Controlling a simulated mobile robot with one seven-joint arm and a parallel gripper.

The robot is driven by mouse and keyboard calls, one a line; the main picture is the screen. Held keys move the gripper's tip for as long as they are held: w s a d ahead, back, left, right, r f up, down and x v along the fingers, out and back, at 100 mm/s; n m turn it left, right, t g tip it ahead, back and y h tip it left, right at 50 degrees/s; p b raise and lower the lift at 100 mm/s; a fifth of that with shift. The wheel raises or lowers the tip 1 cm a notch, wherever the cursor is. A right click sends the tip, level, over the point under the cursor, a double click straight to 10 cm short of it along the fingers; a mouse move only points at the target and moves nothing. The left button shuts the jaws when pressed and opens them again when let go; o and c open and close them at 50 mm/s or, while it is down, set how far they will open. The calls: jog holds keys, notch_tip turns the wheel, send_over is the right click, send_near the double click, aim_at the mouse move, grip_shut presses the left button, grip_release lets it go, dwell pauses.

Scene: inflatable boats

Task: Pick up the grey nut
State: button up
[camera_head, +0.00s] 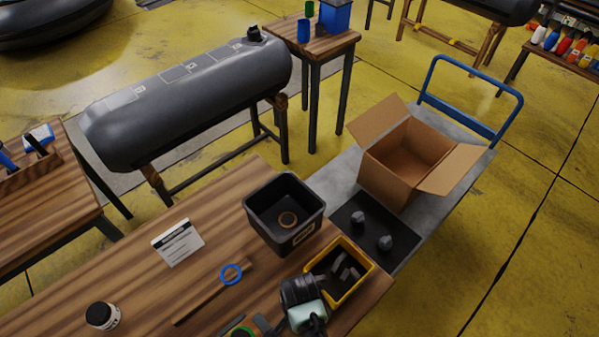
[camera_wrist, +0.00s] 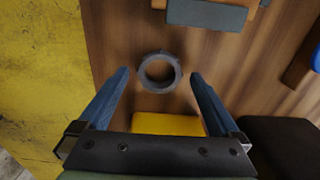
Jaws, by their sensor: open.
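The grey nut (camera_wrist: 143,74) is a dark grey ring lying flat on the wooden table. It shows in the wrist view between and just beyond the fingertips of my gripper (camera_wrist: 159,74). My gripper is open, with one blue finger on each side of the nut and a gap on both sides. Nothing is held. In the head view my gripper (camera_head: 303,302) is over the table by the yellow bin, and I cannot make out the nut there.
The yellow bin (camera_head: 346,293) with grey pieces is close beside my gripper. A black bin (camera_head: 286,236) holds a brown ring. A blue ring (camera_head: 231,283) lies on a wooden strip. A white label card (camera_head: 178,242) and a jar (camera_head: 102,316) stand farther left. An open cardboard box (camera_head: 390,181) is behind.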

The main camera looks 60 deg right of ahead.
jog(key=shift+f, duration=0.45)
jog(key=c, duration=1.5)
jog(key=shift+o, duration=0.2)
jog(key=shift+r, duration=0.1)
